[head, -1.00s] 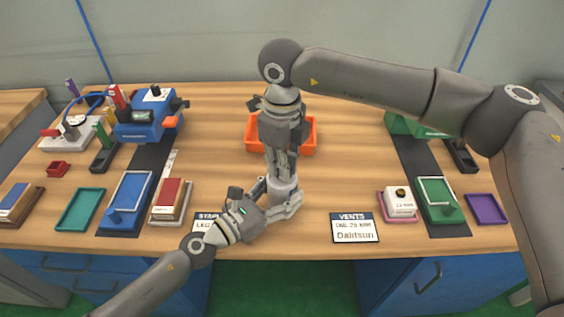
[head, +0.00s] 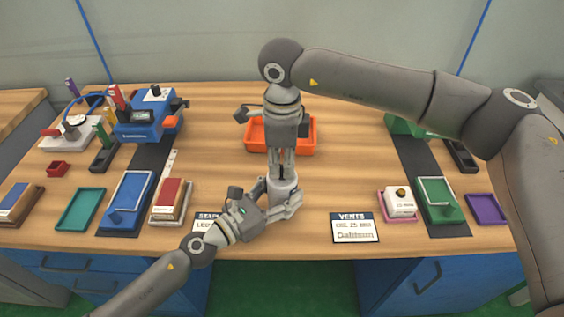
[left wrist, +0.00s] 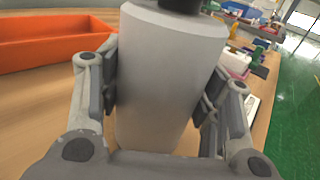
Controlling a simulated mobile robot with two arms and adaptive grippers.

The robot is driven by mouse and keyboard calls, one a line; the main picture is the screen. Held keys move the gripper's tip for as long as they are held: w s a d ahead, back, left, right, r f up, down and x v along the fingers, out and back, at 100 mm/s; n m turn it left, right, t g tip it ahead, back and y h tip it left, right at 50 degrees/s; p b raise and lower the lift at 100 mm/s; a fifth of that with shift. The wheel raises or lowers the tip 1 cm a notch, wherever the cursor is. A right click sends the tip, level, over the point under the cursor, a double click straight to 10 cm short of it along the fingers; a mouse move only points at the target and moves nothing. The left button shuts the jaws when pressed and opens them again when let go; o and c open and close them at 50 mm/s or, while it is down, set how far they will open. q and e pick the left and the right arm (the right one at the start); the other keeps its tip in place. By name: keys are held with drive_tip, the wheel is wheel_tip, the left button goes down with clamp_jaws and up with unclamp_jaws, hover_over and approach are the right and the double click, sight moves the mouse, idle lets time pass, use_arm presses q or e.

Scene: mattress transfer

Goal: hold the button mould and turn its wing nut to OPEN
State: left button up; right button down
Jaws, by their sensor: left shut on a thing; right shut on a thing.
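The button mould (head: 284,194) is a pale grey cylinder standing upright near the front middle of the table. My left gripper (head: 282,204) is shut around its sides from the front left. In the left wrist view the mould's body (left wrist: 165,75) fills the space between the two fingers, with a dark part at its top edge. My right gripper (head: 282,165) points straight down above the mould, its fingers shut at the mould's top. The wing nut is hidden between those fingers, so its angle and any OPEN mark cannot be seen.
An orange tray (head: 258,146) stands behind the right gripper. A VENTS card (head: 355,228) lies to the right, and another card is partly covered by my left gripper. A blue press (head: 145,120) stands at left.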

sight(283, 165)
drive_tip(key=shift+w+d, duration=0.1)
drive_tip(key=shift+d, duration=0.05)
drive_tip(key=c, duration=1.5)
unclamp_jaws()
use_arm(q)
drive_tip(key=shift+r, duration=0.1)
use_arm(e)
wheel_tip(283, 165, up, 12)
use_arm(q)
drive_tip(key=o, duration=1.6)
